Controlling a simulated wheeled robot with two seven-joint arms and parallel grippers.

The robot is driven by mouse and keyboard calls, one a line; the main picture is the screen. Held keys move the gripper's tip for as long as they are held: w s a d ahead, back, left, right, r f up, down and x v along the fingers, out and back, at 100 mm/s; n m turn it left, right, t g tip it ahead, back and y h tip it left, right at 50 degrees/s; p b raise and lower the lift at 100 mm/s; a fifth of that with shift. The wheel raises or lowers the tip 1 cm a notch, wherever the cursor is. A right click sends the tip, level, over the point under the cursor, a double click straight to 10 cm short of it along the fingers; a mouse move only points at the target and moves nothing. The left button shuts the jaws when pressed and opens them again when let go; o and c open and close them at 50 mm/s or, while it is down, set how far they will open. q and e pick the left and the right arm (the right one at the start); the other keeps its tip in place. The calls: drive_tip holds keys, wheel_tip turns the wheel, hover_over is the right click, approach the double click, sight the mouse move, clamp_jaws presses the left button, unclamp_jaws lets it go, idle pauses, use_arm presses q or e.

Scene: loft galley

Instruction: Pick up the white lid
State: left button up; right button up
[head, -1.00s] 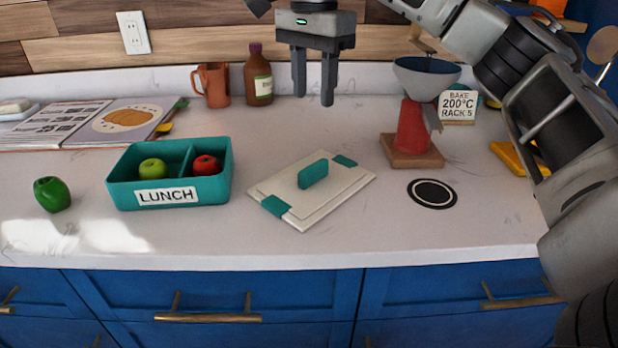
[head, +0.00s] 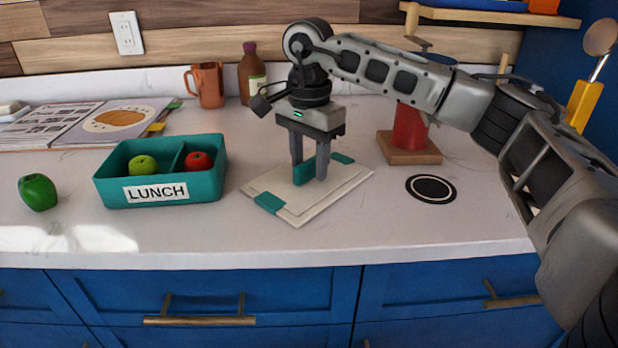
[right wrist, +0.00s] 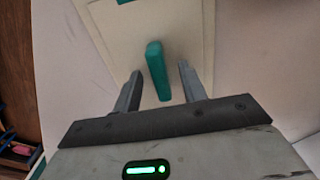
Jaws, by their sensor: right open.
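The white lid (head: 322,200) lies flat on the counter, with a teal handle (head: 303,173) on top and teal clips at two ends. My right gripper (head: 309,181) points down over the lid, open, with its fingers at either side of the handle. In the right wrist view the lid (right wrist: 190,40) lies beyond the fingers, and the teal handle (right wrist: 157,70) stands between the two open fingers (right wrist: 160,78), apart from both. My left gripper is not in view.
A teal lunch box (head: 207,185) with a green and a red apple stands left of the lid. A green pepper (head: 37,192) is farther left. A red object on a wooden base (head: 410,152) and a black round mat (head: 431,188) are on the right.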

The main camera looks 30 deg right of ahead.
drive_tip(key=shift+f, duration=0.5)
drive_tip(key=shift+c, duration=0.3)
clamp_jaws()
drive_tip(key=shift+r, duration=0.1)
